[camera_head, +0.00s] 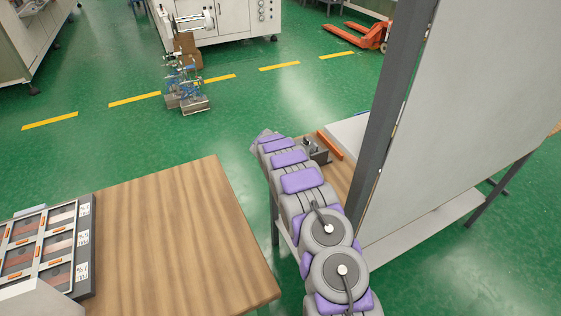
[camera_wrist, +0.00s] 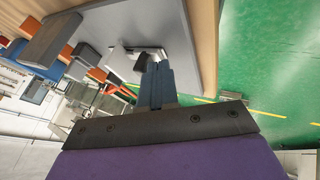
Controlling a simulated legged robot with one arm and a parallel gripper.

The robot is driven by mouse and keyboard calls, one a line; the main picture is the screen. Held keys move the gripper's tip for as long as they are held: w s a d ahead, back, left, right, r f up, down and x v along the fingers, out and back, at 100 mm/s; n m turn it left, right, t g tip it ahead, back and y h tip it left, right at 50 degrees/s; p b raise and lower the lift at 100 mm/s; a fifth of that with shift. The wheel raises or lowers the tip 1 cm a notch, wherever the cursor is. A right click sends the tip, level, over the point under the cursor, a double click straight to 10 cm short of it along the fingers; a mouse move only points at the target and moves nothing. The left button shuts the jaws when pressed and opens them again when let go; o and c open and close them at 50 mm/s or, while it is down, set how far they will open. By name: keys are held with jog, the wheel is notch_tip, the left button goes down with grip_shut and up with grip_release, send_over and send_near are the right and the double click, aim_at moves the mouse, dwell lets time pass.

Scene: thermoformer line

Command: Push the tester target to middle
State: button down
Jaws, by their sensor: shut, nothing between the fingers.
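My gripper (camera_wrist: 157,78) shows in the wrist view with its dark fingers together and nothing between them. Its tips are close to a small dark and silver piece (camera_wrist: 146,60) on a grey plate (camera_wrist: 192,35). This piece may be the tester target; I cannot tell for sure, nor whether the fingers touch it. In the head view my arm reaches over the right-hand bench, and the fingers are hidden. A dark grey fixture (camera_head: 318,152) and an orange bar (camera_head: 330,145) show beside the arm on that bench.
A wooden table (camera_head: 180,215) stands at the left with a framed sample tray (camera_head: 85,240) on it. A large grey panel on a dark post (camera_head: 385,120) closes off the right side. Grey blocks (camera_wrist: 50,40) show at the left of the wrist view. Green floor lies beyond.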

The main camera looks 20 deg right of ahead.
jog(key=shift+d, duration=1.45)
jog(key=shift+a, duration=0.15)
